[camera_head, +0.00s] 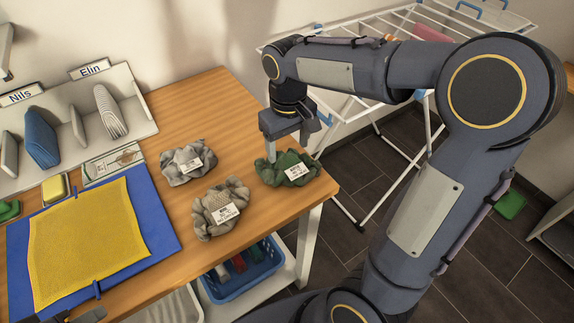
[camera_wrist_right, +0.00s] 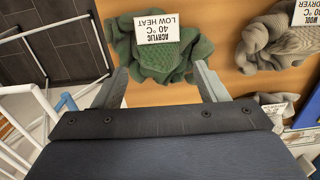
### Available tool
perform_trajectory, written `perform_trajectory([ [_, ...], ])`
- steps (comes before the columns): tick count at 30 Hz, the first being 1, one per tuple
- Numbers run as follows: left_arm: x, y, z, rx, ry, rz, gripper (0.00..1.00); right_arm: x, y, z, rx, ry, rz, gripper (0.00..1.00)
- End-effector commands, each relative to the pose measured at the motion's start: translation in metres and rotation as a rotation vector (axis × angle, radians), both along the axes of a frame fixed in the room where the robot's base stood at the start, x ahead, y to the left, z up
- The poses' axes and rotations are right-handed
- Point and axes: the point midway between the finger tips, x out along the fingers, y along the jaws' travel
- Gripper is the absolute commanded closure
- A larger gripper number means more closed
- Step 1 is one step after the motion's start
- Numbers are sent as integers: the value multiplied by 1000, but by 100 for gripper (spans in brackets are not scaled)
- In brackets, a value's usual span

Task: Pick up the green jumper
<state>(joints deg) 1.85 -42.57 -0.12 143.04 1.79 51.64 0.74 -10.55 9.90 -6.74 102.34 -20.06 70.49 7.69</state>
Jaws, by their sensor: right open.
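The green jumper (camera_head: 286,168) lies crumpled on the wooden table near its right front corner, with a white label on top. The label reads acrylic, 40 °C, low heat in the right wrist view, where the jumper (camera_wrist_right: 182,55) lies in front of the fingers. My right gripper (camera_head: 272,154) points down at the left back edge of the jumper. Its two fingers (camera_wrist_right: 161,75) are apart, with the near part of the jumper at their tips and nothing clamped. Whether the tips touch the cloth I cannot tell. My left gripper is not in view.
Two grey-beige labelled garments (camera_head: 187,161) (camera_head: 222,207) lie left of the jumper. A yellow cloth (camera_head: 85,240) lies on a blue board further left. A divided shelf (camera_head: 75,125) stands behind it. A drying rack (camera_head: 370,110) stands beyond the table's right edge. A blue basket (camera_head: 240,275) sits below.

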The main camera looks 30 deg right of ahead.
Motion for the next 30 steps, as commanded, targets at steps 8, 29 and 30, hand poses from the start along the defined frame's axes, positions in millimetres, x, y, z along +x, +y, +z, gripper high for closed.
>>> perform_trajectory([
  [8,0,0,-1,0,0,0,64,0,0,-16,0,-1,1,34],
  [29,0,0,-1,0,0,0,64,0,0,-15,1,-3,1,100],
  [30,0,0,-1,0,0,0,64,0,0,-15,1,-3,1,100],
])
